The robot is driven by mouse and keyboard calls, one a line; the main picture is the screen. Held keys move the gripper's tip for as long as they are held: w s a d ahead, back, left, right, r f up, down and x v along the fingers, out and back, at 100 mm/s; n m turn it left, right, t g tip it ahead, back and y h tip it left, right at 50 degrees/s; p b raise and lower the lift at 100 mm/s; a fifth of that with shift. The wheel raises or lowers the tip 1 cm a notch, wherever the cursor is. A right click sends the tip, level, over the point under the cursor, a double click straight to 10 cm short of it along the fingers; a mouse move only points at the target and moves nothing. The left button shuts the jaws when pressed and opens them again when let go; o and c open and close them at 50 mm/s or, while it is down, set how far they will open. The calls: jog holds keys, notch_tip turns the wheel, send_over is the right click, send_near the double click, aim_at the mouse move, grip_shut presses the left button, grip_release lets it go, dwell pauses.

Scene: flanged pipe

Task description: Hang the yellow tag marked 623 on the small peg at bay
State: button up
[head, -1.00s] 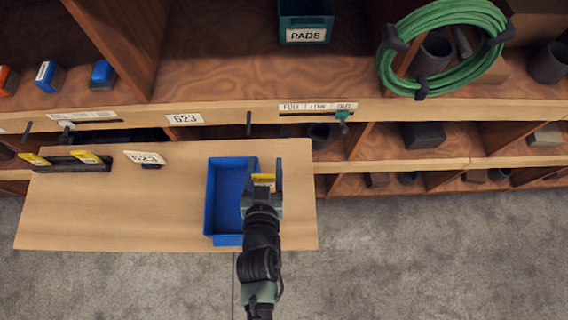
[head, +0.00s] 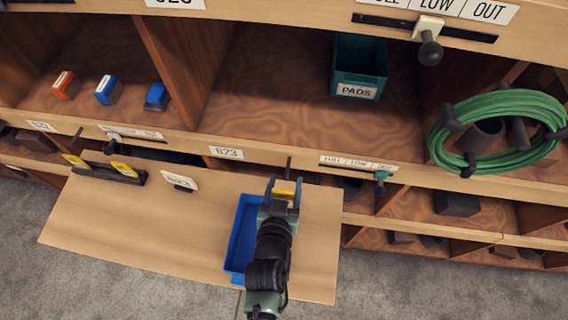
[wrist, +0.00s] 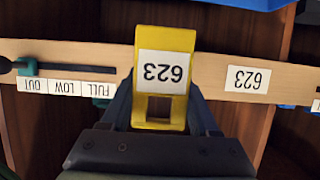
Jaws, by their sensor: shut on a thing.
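My gripper (head: 284,188) is shut on the yellow tag (head: 284,194), over the far right corner of the blue tray. In the wrist view the tag (wrist: 165,75) faces the camera, its 623 upside down, with a square opening below the number. The bay label 623 (head: 226,152) is on the shelf's front edge, left of my gripper; it also shows in the wrist view (wrist: 248,79). A small dark peg (head: 289,163) sticks out of that edge, right of the label and just beyond my fingertips. In the wrist view I cannot see the peg.
The blue tray (head: 238,262) lies on the wooden board (head: 130,225) under my arm. A dark rack (head: 97,172) with yellow tags and a white 623 card (head: 180,181) stand to the left. A FULL/LOW/OUT slider (head: 381,176) is right of the peg.

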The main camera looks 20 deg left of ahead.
aim_at(288, 173)
jog(key=shift+w+a+f, duration=0.1)
jog(key=shift+w+a, duration=0.1)
jog(key=shift+w, duration=0.5)
jog(key=shift+w+a, duration=0.2)
jog(key=shift+w, duration=0.45)
jog(key=shift+w+a+f, duration=0.1)
jog(key=shift+w+a, duration=0.1)
jog(key=shift+w, duration=0.5)
jog(key=shift+w+a+r, duration=0.1)
jog(key=shift+w+r, duration=0.1)
jog(key=shift+w+b, duration=0.1)
jog(key=shift+b, duration=0.3)
jog(key=shift+f, duration=0.1)
jog(key=o, duration=1.4)
jog(key=shift+s+d+f+b, duration=0.1)
jog(key=shift+s+d+b, duration=0.15)
jog(key=shift+s, duration=0.2)
jog(key=shift+s+d+b, duration=0.15)
jog(key=shift+s+b, duration=0.15)
jog(key=shift+s, duration=0.1)
jog(key=b+v, duration=0.2)
jog(key=v, duration=1)
jog(key=shift+a, duration=0.15)
